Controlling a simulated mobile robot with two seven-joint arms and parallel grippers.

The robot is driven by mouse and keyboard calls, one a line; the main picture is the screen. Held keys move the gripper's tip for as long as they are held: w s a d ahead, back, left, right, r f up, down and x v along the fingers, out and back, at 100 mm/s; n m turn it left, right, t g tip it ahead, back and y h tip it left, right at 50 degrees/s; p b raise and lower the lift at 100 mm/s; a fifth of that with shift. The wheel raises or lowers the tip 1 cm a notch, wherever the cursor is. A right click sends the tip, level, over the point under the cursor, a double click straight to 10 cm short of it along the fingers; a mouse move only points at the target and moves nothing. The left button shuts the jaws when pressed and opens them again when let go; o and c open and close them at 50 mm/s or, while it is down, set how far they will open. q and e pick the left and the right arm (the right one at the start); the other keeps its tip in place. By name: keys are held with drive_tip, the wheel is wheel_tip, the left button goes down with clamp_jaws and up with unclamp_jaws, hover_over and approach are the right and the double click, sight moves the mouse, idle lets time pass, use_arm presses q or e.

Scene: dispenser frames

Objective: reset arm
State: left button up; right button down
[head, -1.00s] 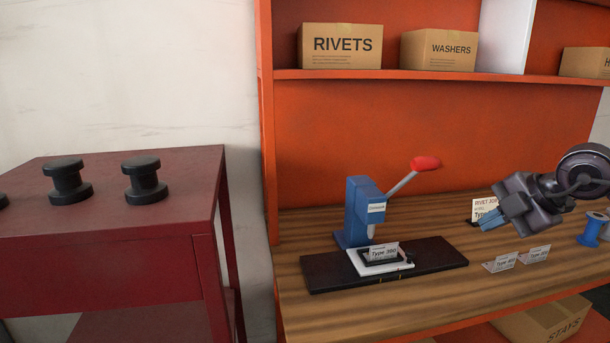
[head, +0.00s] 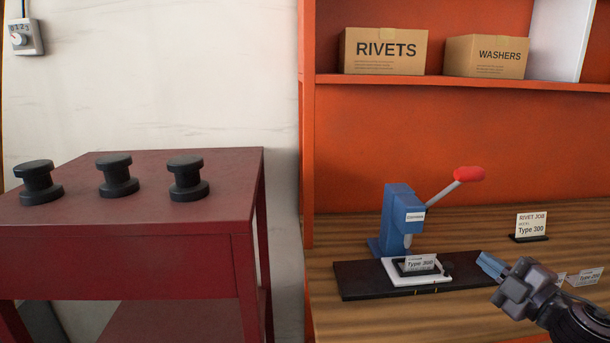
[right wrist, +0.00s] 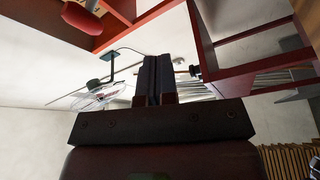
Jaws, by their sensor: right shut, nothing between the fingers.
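My right gripper (head: 484,261) is in the head view at the lower right, with its blue fingers shut and empty. It is just right of the black base plate (head: 360,289) of a blue rivet press (head: 398,217). The press has a raised lever with a red knob (head: 469,174). A white fixture with a Type 300 label (head: 420,262) sits under the press head. In the right wrist view the shut fingers (right wrist: 157,62) point up, with nothing between them. My left gripper is out of view.
A dark red table (head: 130,240) on the left bears three black spools (head: 187,178). A sign reading RIVET JOB Type 300 (head: 531,224) stands on the wooden bench (head: 440,325). Boxes marked RIVETS (head: 384,51) and WASHERS (head: 486,56) sit on the orange shelf above.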

drive_tip(key=s+f+m+g+h, duration=0.1)
drive_tip(key=s+f+m+h, duration=0.15)
drive_tip(key=f, duration=0.45)
drive_tip(key=s+f+m+h, duration=0.2)
drive_tip(key=f+m+h, duration=0.15)
drive_tip(key=f, duration=0.25)
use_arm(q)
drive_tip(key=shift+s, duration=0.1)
use_arm(e)
drive_tip(key=s+a+f+m+g+h, duration=0.1)
drive_tip(key=s+f+m, duration=0.4)
drive_tip(key=s+f, duration=0.6)
drive_tip(key=s+a+f+m+g+h, duration=0.1)
drive_tip(key=s+a+f+m+g, duration=0.3)
drive_tip(key=s+f, duration=0.7)
drive_tip(key=a+m, duration=0.1)
drive_tip(key=m, duration=0.1)
drive_tip(key=shift+s+a+m, duration=0.15)
drive_tip(key=shift+a+m, duration=0.05)
drive_tip(key=shift+m, duration=0.1)
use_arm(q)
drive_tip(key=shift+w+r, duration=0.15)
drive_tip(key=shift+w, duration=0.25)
